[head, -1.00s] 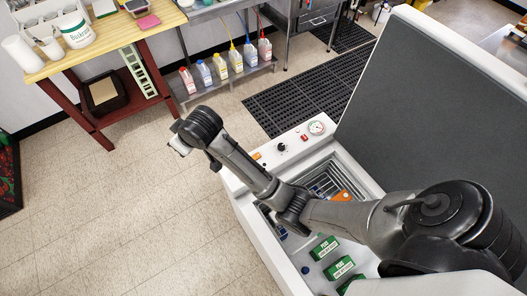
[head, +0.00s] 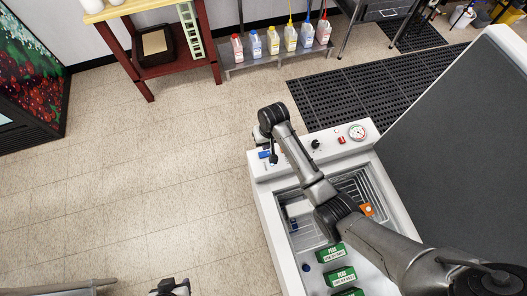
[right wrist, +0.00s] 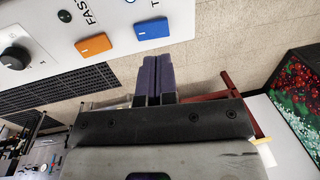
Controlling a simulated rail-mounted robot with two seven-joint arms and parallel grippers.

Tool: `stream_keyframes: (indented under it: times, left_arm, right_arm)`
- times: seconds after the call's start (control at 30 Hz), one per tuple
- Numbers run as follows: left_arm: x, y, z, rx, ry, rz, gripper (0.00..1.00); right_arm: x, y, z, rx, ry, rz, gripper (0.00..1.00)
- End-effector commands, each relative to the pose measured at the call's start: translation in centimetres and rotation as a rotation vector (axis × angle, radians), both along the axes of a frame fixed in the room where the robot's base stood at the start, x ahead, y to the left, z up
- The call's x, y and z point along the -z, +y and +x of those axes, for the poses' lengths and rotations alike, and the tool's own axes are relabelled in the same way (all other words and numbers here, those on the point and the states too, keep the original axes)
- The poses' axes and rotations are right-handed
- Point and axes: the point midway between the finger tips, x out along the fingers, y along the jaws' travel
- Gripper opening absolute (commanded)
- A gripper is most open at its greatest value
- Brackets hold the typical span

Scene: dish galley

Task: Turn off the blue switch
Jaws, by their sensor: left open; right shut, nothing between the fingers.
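The blue switch (head: 264,154) is on the left end of the white control panel of the chest freezer. It also shows in the right wrist view (right wrist: 152,29), with the letter "T" of a label next to it. My right gripper (head: 273,158) is over that end of the panel, close to the switch. In the right wrist view its two dark fingers (right wrist: 152,58) are shut together and empty. Their tips point toward the blue switch, with a gap between in the picture. Whether they touch it I cannot tell. My left gripper (head: 170,288) is only partly in view at the bottom edge.
An orange switch (right wrist: 93,45) sits beside the blue one, then a black knob (right wrist: 15,57). The panel also has a red switch (head: 341,140) and a round gauge (head: 357,132). The open freezer holds green boxes (head: 340,276). The raised grey lid (head: 450,130) stands at right.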

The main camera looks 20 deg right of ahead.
Motion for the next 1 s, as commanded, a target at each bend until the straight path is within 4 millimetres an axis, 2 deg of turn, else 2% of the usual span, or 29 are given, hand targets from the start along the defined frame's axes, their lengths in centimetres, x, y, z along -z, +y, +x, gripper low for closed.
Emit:
stream_keyframes:
  times: [0.03, 0.2, 0.4, 0.63, 1.0]
  left_arm:
    - [0.0, 0.0, 0.0, 0.001, 0.000, 0.001, 0.43]
    - [0.1, 0.0, 0.0, 0.001, -0.001, 0.001, 0.43]
    - [0.1, 0.0, 0.1, -0.002, -0.002, -0.002, 0.43]
    - [0.2, -0.3, 0.1, -0.007, -0.002, -0.010, 0.43]
    - [0.1, -0.3, 0.1, -0.008, -0.001, -0.011, 0.43]
  right_arm:
    - [1.1, 0.1, -0.1, -0.001, 0.004, -0.001, 0.00]
    - [3.8, 0.6, 0.0, 0.000, 0.002, 0.000, 0.00]
    - [6.0, 0.9, 0.1, -0.001, 0.000, 0.001, 0.00]
    - [7.1, 1.0, 0.1, -0.001, -0.002, 0.000, 0.00]
    - [7.2, 1.0, 0.1, -0.001, -0.002, -0.001, 0.00]
